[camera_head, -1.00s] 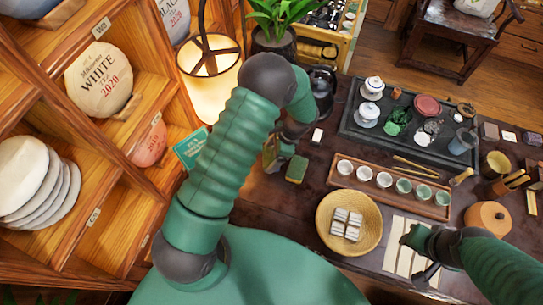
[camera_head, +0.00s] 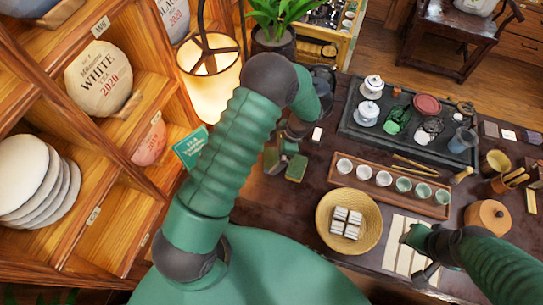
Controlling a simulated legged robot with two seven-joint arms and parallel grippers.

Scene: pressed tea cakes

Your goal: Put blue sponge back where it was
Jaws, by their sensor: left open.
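A dark green sponge with a tan side (camera_head: 297,169) lies on the dark table, right of my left arm. No clearly blue sponge shows. My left gripper (camera_head: 284,150) is open, just behind and left of this sponge. Beside it is a small tan and green block (camera_head: 271,160), partly hidden by my arm; I cannot tell whether it is a second sponge. My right gripper (camera_head: 415,255) is open over the pale slatted mat (camera_head: 398,262) at the front right and holds nothing visible.
A round woven tray (camera_head: 328,240) with wrapped blocks and a wooden tray (camera_head: 446,212) with a row of cups stand to the right. A dark tea tray (camera_head: 352,125) lies behind. A lit lamp (camera_head: 212,85) and shelves of tea cakes are at left. A small white block (camera_head: 317,134) stands near.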

